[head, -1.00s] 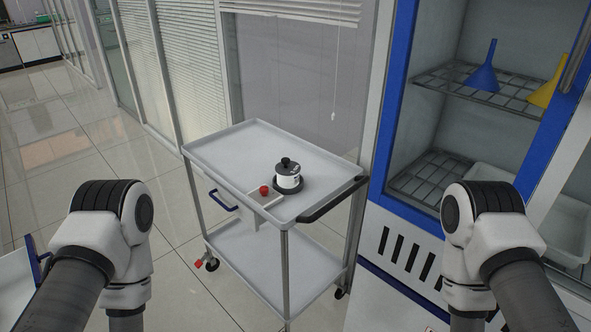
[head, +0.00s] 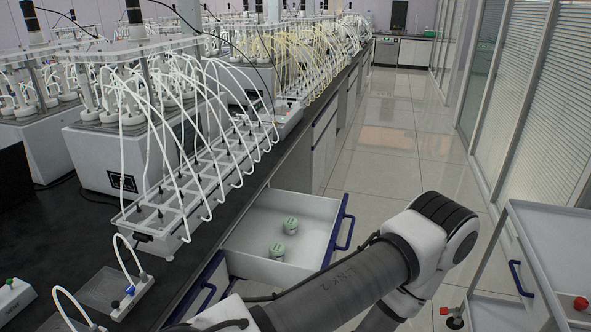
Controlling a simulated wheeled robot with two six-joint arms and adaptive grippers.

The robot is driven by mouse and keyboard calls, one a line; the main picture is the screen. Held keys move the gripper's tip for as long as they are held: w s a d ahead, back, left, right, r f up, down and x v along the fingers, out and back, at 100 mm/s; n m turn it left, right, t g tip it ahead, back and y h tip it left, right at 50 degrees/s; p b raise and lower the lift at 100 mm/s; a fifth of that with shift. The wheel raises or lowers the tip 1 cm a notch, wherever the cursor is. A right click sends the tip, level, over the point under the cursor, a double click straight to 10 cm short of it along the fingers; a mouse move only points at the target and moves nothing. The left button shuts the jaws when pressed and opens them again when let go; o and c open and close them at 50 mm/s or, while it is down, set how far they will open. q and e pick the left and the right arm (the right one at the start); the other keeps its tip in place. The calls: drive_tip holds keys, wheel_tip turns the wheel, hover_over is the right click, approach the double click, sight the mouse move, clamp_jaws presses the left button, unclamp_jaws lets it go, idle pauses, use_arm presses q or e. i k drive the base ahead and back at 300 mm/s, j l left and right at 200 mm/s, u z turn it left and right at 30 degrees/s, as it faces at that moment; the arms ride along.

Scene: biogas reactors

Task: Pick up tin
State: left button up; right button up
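One of my arms crosses the bottom of the view just below the drawer. Neither of my grippers shows, so I cannot see what they hold.
A black bench (head: 60,225) with reactors, a long rack (head: 200,180) and white tubing runs along the left. A blue drawer handle (head: 345,222) sticks out toward the aisle. A white cart (head: 555,240) stands at the right. Tiled floor (head: 385,165) is clear between them.

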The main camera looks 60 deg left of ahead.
sight(276, 250)
drive_tip(key=i+u, duration=0.1)
drive_tip(key=u, duration=0.4)
drive_tip(key=i+u, duration=0.1)
drive_tip(key=u, duration=0.35)
drive_tip(key=i+u, duration=0.1)
drive_tip(key=u, duration=0.4)
drive_tip(key=i+u, duration=0.1)
drive_tip(key=u, duration=0.35)
drive_tip(key=i+l+u, duration=0.1)
drive_tip(key=u, duration=0.4)
drive_tip(key=i+l, duration=0.15)
drive_tip(key=l, duration=0.15)
drive_tip(key=i+l, duration=0.1)
drive_tip(key=l, duration=0.2)
